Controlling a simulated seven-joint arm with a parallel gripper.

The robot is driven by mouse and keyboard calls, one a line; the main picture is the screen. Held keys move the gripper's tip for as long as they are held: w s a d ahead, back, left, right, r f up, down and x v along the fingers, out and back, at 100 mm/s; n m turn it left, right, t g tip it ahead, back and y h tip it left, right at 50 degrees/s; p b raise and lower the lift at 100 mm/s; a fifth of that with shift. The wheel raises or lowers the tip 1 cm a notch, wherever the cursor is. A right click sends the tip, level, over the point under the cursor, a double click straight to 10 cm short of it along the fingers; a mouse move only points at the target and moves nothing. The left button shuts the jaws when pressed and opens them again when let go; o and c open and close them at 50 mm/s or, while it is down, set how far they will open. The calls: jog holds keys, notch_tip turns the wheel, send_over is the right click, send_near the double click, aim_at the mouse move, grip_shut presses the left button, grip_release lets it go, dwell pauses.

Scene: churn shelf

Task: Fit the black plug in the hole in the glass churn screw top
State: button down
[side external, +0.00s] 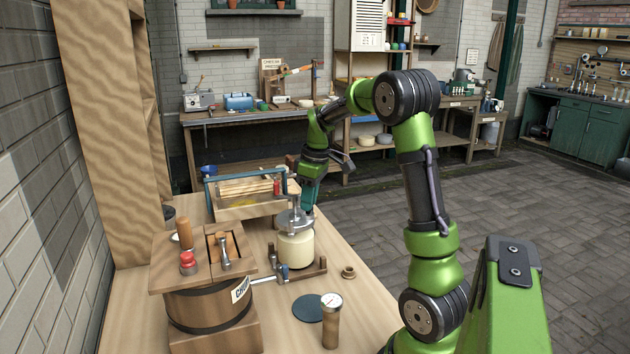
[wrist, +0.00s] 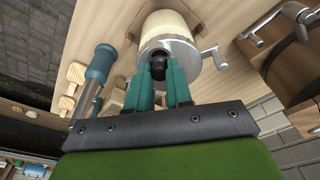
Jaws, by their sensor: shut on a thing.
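The glass churn (side external: 296,248) stands upright on the wooden table, cream-coloured inside, with a grey metal screw top (side external: 294,222) and a crank handle. In the wrist view the screw top (wrist: 183,48) lies just beyond my fingertips. My gripper (side external: 308,200) is beside and slightly behind the top in the side view. In the wrist view its teal fingers (wrist: 163,80) are shut on the black plug (wrist: 157,70), which overlaps the near edge of the top. The plug is not visible in the side view.
A wooden barrel churn (side external: 208,308) with a wooden lid stands front left. A blue-handled frame (side external: 243,190) is behind the glass churn. A dark round mat (side external: 308,308), a wooden cylinder with a gauge (side external: 331,325) and a small brown ring (side external: 348,272) are in front and to the right.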

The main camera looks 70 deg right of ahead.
jog(key=shift+f, duration=0.55)
jog(key=shift+r, duration=0.1)
jog(key=c, duration=0.9)
grip_release()
jog(key=shift+c, duration=0.2)
jog(key=shift+c, duration=0.5)
jog(key=shift+c, duration=1.4)
notch_tip(320, 180, up, 7)
jog(key=s, duration=0.1)
